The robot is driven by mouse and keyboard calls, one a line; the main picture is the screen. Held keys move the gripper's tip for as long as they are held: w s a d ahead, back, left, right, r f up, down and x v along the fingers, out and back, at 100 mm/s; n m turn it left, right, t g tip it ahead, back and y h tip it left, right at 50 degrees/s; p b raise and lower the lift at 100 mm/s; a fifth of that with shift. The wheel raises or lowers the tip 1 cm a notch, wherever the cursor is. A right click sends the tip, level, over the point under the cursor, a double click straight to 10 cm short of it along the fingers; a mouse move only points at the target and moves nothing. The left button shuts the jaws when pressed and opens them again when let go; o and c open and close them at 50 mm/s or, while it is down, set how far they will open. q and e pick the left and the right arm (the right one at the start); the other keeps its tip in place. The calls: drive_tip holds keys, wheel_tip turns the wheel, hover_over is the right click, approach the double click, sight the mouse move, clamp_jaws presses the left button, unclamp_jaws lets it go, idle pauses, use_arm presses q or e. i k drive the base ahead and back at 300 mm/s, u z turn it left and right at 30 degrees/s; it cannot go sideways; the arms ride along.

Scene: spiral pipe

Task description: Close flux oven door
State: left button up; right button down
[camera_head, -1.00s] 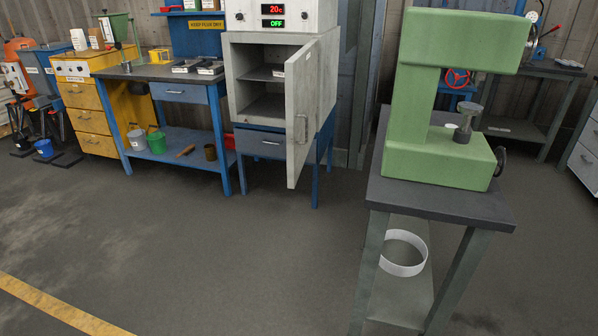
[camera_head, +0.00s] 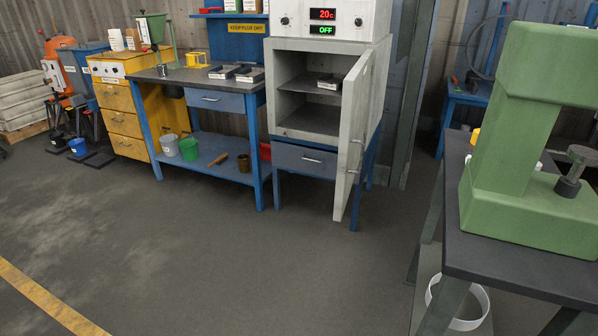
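The flux oven (camera_head: 310,95) is a grey box on a blue stand, right of centre at the back. Its grey door (camera_head: 353,135) is hinged on the right and swung open toward me, seen nearly edge-on, with a handle on its right-facing side. The inside shows a shelf with a small grey block (camera_head: 329,82) on it. The panel above reads 20c in red and OFF in green. Neither of my grippers is in view.
A green press (camera_head: 530,140) stands on a dark-topped table (camera_head: 520,255) at the near right. A blue workbench (camera_head: 205,97) and yellow drawer cabinet (camera_head: 121,110) stand left of the oven. The floor in front of the oven is clear.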

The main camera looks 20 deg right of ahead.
sight(356, 85)
drive_tip(key=z, duration=0.25)
drive_tip(key=i, duration=1.1)
drive_tip(key=z, duration=0.75)
